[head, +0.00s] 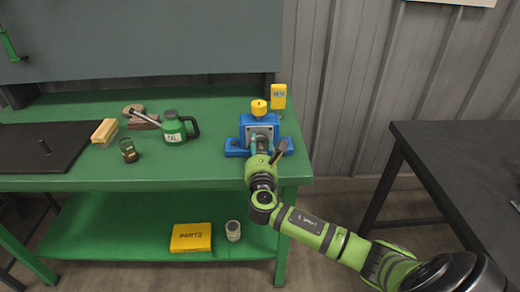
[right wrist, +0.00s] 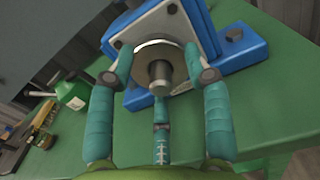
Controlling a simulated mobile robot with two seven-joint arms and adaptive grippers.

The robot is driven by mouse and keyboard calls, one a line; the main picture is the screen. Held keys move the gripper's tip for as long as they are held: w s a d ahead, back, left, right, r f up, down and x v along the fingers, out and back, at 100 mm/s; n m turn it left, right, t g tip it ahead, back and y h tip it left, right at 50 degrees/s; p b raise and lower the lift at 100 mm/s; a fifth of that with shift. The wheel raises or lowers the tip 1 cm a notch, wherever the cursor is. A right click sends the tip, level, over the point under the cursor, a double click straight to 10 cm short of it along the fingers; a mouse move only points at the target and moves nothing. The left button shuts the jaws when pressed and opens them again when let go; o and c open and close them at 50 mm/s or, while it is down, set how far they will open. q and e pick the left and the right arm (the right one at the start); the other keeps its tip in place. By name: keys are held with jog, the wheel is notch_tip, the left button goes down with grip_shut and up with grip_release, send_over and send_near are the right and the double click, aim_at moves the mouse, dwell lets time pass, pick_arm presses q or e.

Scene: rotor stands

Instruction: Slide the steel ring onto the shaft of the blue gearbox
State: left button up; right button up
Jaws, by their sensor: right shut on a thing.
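The blue gearbox (head: 235,147) stands near the right end of the green bench, with a pale front plate and a yellow cap on top. In the right wrist view, the gearbox (right wrist: 246,50) fills the upper middle, and its short steel shaft (right wrist: 160,74) points toward the camera. The steel ring (right wrist: 153,51) is around the shaft, close to the front plate. My right gripper (right wrist: 158,66) is shut on the ring, one teal finger on each side. In the head view my right gripper (head: 262,146) hides the ring and shaft. My left gripper is not in view.
A green can (head: 173,128), a small brass-and-glass jar (head: 129,151) and a yellow-tan block (head: 105,131) stand left on the bench. A yellow meter (head: 278,97) is behind the gearbox. A yellow parts box (head: 191,237) lies on the lower shelf. A dark table (head: 465,150) stands right.

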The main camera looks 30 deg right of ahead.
jog(key=shift+w+d, duration=0.3)
jog(key=shift+w, duration=0.2)
jog(key=o, duration=1.2)
jog(key=o, duration=0.4)
jog(key=shift+s, duration=0.1)
